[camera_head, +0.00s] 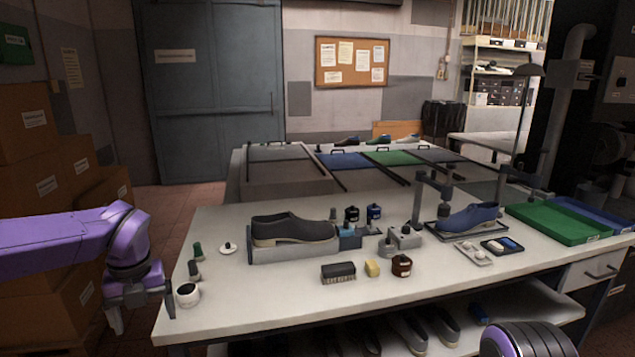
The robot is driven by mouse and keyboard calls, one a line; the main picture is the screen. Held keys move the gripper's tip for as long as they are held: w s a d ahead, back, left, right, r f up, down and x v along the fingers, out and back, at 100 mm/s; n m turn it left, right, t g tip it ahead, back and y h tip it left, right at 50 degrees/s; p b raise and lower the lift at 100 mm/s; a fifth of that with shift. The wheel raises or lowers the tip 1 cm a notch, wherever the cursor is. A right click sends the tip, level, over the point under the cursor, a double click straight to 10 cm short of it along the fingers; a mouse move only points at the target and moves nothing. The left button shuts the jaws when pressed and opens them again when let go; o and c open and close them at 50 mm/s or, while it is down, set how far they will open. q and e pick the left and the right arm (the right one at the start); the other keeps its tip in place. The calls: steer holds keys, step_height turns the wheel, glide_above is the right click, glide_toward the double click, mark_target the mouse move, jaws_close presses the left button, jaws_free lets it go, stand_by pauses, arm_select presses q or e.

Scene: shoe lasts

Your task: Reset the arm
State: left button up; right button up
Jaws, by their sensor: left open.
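My left arm comes in from the left, purple, and its gripper (117,318) hangs pointing down beside the left front corner of the white workbench (240,318). The gripper is open and holds nothing that I can see; its fingertips are small and dim against the dark floor. Of my right arm, only a purple and black rounded link shows at the bottom right edge; its gripper is out of view. A dark shoe (292,228) sits on a grey block on the bench, and a blue shoe (468,217) sits on a dark tray at the right.
A green tray (555,224) lies at the right. Cardboard boxes (45,170) are stacked at the left. The bench's front left is mostly clear.

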arm_select(q)
steer(key=a+f+m+t+y, duration=0.2)
steer(key=a+f+m+y, duration=0.4)
steer(key=m, duration=0.2)
step_height(320, 180, down, 12)
steer(key=s+d+m+t+y, duration=0.2)
steer(key=s+d+m+t, duration=0.15)
steer(key=m, duration=0.95)
steer(key=s+d+f+m+g+h, duration=0.1)
steer(key=s+d+f+m+h, duration=0.1)
steer(key=s+f+m, duration=0.5)
steer(key=s+d+f+m+g+h, duration=0.2)
steer(key=s+f+m, duration=0.5)
steer(key=s, duration=1.2)
step_height(320, 180, down, 4)
steer(key=shift+s+d+h, duration=0.4)
steer(key=shift+d+h, duration=0.3)
